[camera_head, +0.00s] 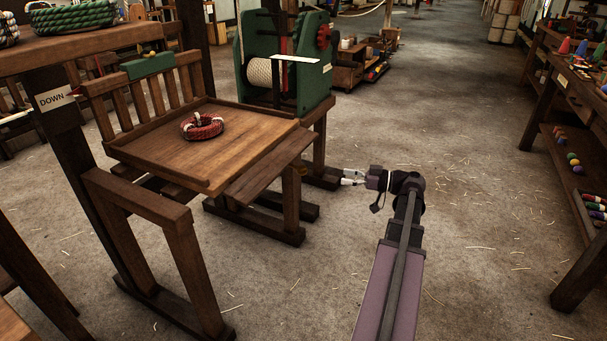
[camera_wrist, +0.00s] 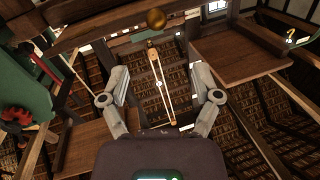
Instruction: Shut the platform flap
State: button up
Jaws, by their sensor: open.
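The wooden platform (camera_head: 165,155) stands left of centre in the head view, with a raised rim and a slatted back. Its flap (camera_head: 268,167) is a board along the right edge, sloping down and outward from the platform top.
A red rope coil (camera_head: 201,127) lies on the platform. A sign reading DOWN (camera_head: 56,99) is on the left post. A green machine (camera_head: 288,75) stands behind. A workbench (camera_head: 560,65) is at the right. The floor (camera_head: 455,200) between is open, with loose straw.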

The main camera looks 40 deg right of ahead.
aim_at(302, 170)
jog(key=shift+s+d, duration=0.15)
jog(key=shift+d, duration=0.15)
jog(key=shift+x, duration=6.9)
jog(key=shift+d+r, duration=0.1)
grip_shut()
jog(key=shift+a, duration=0.25)
jog(key=shift+r, duration=0.1)
